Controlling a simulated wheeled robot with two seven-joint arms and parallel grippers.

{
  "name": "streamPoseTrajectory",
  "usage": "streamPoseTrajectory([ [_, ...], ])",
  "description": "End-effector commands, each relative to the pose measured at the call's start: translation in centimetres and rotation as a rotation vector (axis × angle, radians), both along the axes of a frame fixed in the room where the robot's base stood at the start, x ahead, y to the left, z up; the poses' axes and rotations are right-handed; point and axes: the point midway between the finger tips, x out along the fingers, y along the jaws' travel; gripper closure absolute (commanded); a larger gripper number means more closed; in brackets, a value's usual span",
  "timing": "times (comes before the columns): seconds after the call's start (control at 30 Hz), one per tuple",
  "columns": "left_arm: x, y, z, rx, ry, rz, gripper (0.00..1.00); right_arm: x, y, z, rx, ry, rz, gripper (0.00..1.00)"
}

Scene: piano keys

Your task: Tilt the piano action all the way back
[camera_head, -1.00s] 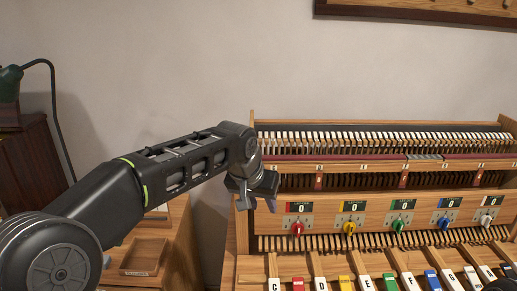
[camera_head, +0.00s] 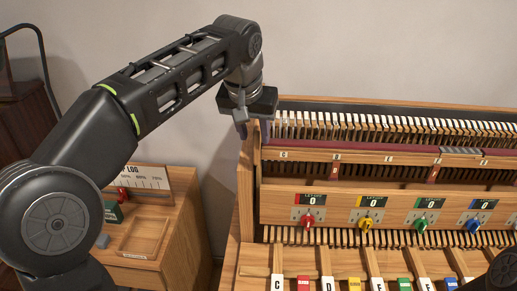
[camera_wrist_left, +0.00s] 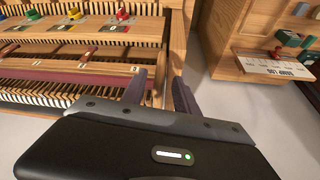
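The piano action (camera_head: 340,170) is a wooden frame with a row of hammers (camera_head: 380,127) along its top, a red felt strip and a panel with coloured knobs. My left gripper (camera_head: 254,131) points down at the action's left end, near the top of its wooden side panel (camera_head: 246,185). In the left wrist view my left gripper (camera_wrist_left: 157,90) has its two fingers apart, with the side panel's edge (camera_wrist_left: 172,60) showing between them. I cannot tell whether the fingers touch the panel. A dark piece of my right arm shows at the bottom right; its gripper is out of view.
Lettered keys with coloured tabs (camera_head: 330,284) lie in front of the action. At left, a wooden cabinet (camera_head: 180,240) carries a tray (camera_head: 145,238), a log board (camera_head: 150,180) and a green-and-red item (camera_head: 114,210). A bare wall stands behind.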

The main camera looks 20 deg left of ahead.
Motion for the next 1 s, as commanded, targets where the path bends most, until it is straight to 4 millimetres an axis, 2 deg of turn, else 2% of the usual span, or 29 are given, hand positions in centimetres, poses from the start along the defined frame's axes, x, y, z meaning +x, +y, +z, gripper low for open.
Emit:
streamPoseTrajectory([
  [0.17,0.4,0.0,-1.0,0.001,0.004,-0.001,0.64,0.0,0.0,0.2,0.0,0.0,0.0,0.58],
  [0.6,2.7,0.1,-6.6,0.001,0.003,-0.001,0.64,0.0,-0.2,1.2,-0.003,0.004,-0.001,0.58],
  [0.97,3.0,0.1,-7.2,0.0,0.001,0.0,0.64,0.0,-0.2,1.2,-0.003,0.005,0.0,0.58],
  [1.0,3.0,0.1,-7.2,0.0,0.001,0.0,0.67,0.0,-0.2,1.2,-0.003,0.005,0.0,0.58],
])
